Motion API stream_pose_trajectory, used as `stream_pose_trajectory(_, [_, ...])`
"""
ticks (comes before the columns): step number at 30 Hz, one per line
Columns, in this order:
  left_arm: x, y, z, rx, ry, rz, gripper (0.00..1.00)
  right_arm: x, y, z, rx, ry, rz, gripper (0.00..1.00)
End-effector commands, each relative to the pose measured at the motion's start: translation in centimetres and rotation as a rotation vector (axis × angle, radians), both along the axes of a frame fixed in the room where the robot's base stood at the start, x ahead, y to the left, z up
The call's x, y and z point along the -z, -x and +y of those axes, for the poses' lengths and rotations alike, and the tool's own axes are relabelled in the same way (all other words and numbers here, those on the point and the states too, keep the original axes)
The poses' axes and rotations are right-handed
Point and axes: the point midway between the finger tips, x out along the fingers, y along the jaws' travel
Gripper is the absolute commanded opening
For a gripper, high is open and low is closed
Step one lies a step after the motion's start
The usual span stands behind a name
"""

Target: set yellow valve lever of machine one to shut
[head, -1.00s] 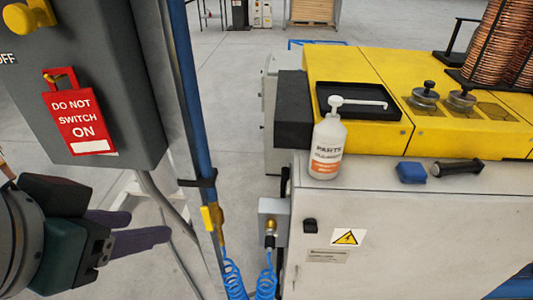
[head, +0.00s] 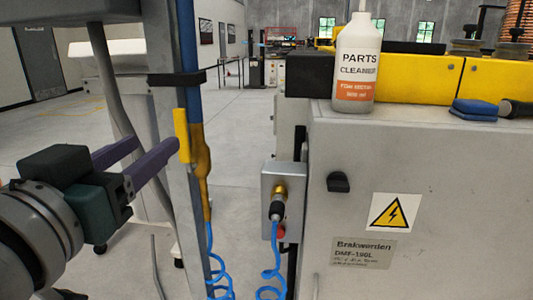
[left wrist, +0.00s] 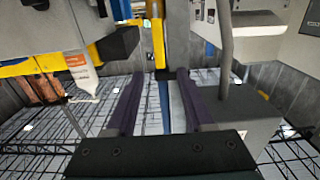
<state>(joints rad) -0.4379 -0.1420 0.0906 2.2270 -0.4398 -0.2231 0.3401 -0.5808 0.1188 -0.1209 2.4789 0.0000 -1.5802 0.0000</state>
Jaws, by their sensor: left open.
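The yellow valve lever (head: 181,135) stands upright, in line with the blue pipe, beside the brass-coloured valve body (head: 202,170). Blue coiled hose hangs below it. My left gripper (head: 157,146) comes in from the left, open and empty. Its purple fingers point at the lever, and the nearer fingertip appears very close to it; I cannot tell whether they touch. In the left wrist view the yellow lever (left wrist: 158,45) shows beyond and between the two fingertips, past a black pipe clamp. My right gripper is not in view.
The grey post (head: 168,50) stands beside the blue pipe (head: 191,105), with a black clamp (head: 180,79) above the lever. Right of it is the white machine cabinet (head: 430,160), carrying a parts cleaner bottle (head: 356,65) and a blue cloth (head: 474,109). A hose connector box (head: 270,190) hangs on its left side.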

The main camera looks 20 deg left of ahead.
Motion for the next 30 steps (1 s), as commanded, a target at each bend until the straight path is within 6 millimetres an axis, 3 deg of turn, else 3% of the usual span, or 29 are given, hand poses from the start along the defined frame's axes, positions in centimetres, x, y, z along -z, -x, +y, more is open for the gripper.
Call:
stream_pose_trajectory(5, [-0.2, -1.3, 0.3, 0.002, -0.002, -0.011, 0.53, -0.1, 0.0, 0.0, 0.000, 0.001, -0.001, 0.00])
stream_pose_trajectory(18, [0.0, -8.4, 2.0, 0.001, -0.002, -0.007, 0.53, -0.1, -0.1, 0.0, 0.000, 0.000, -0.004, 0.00])
stream_pose_trajectory(30, [0.0, -9.6, 2.3, 0.001, 0.000, -0.005, 0.53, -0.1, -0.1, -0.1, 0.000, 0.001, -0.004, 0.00])
